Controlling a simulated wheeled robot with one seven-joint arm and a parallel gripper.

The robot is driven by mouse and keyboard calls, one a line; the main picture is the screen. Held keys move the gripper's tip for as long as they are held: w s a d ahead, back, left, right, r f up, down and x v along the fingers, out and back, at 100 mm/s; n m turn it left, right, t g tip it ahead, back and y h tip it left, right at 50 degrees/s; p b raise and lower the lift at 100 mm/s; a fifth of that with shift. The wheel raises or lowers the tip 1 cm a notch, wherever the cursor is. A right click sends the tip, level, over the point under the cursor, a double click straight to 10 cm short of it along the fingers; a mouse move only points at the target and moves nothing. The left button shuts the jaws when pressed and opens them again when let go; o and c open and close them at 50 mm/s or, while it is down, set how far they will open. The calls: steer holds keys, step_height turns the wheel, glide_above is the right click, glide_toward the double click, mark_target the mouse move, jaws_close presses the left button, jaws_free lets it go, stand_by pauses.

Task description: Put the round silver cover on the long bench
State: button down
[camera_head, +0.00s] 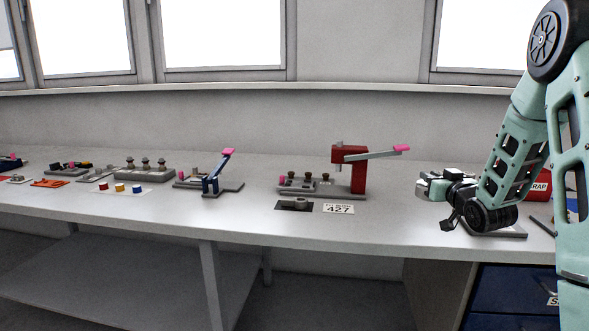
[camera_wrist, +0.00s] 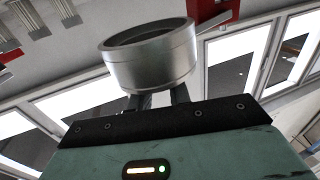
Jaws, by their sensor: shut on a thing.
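The round silver cover (camera_wrist: 152,66) is a short, wide metal cylinder with a dark hollow at its visible end. It fills the upper middle of the wrist view. My gripper (camera_wrist: 158,99) is shut on it, with the dark fingers at its lower side. In the head view my gripper (camera_head: 437,187) is at the right, over the right part of the long bench (camera_head: 250,222). The cover is hard to make out there, and I cannot tell its exact height above the bench top.
A red press (camera_head: 350,170) with a pink-tipped lever stands left of my gripper, behind a 427 label (camera_head: 339,209). A blue lever clamp (camera_head: 211,184) and several small fixtures stand further left. A red SCRAP bin (camera_head: 539,187) is at the right. The bench's front strip is mostly clear.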

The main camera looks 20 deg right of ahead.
steer(key=shift+f, duration=4.95)
steer(key=shift+f+b, duration=0.15)
steer(key=shift+b, duration=0.15)
steer(key=c, duration=1.3)
jaws_free()
